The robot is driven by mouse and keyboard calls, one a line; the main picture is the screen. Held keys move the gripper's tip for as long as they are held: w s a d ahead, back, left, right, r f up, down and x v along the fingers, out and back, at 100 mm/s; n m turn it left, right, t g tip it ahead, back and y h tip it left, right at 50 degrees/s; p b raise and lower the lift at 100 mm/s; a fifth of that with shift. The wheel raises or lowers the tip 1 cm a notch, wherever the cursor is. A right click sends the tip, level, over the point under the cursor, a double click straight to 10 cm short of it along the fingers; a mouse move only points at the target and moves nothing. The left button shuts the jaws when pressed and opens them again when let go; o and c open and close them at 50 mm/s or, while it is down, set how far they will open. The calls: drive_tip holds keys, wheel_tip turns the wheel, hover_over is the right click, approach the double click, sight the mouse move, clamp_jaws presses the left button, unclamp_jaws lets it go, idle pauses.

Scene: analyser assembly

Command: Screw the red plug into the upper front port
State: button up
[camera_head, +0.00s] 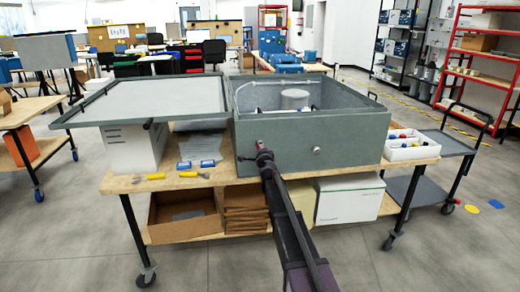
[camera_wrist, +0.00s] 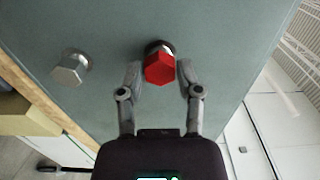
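The red plug (camera_wrist: 159,69) has a hexagonal head. It sits at a port with a dark and silver collar (camera_wrist: 159,47) on the front wall of the grey-green analyser box (camera_head: 345,141). How deep the plug sits in the port cannot be told.
A silver hexagonal fitting (camera_wrist: 71,68) is on the same wall; it also shows in the head view (camera_head: 317,150). A white parts tray (camera_head: 411,152) stands right of the box. Its lid (camera_head: 160,97) lies at the left. Yellow-handled tools (camera_head: 190,174) lie on the wooden bench (camera_head: 130,184).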

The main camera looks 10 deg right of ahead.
clamp_jaws()
drive_tip(key=shift+m, duration=0.3)
drive_tip(key=m, duration=2.3)
drive_tip(key=shift+w+m, duration=0.1)
drive_tip(key=shift+m, duration=0.2)
drive_tip(key=o, duration=0.5)
unclamp_jaws()
